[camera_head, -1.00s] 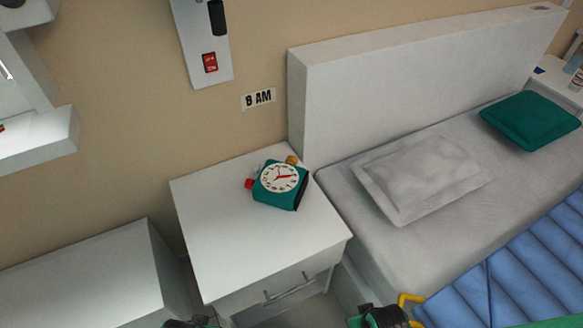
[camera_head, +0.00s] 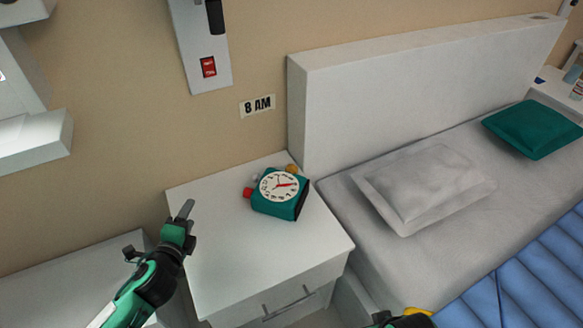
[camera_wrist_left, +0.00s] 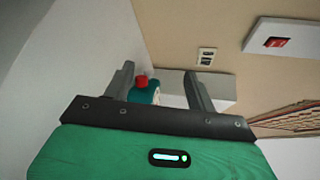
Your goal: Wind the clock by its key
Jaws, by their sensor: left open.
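The teal clock (camera_head: 280,190) stands on the white nightstand, its white dial with red hands facing up and toward me. A red knob (camera_head: 248,192) sticks out on its left, and a yellow knob (camera_head: 292,168) and a pale knob show behind it. I cannot tell which is the key. My left gripper (camera_head: 187,208) is open and empty, left of the clock and apart from it. In the left wrist view the clock (camera_wrist_left: 146,94) and its red knob show between the open fingers (camera_wrist_left: 158,74), farther off. A dark and green piece, likely my right arm, shows at the bottom edge; its fingers are not clear.
The nightstand (camera_head: 245,255) top is otherwise clear. A bed with a white headboard (camera_head: 400,75) and pillows stands right. A low white cabinet (camera_head: 60,290) is left. A yellow piece (camera_head: 417,312) is at the bottom.

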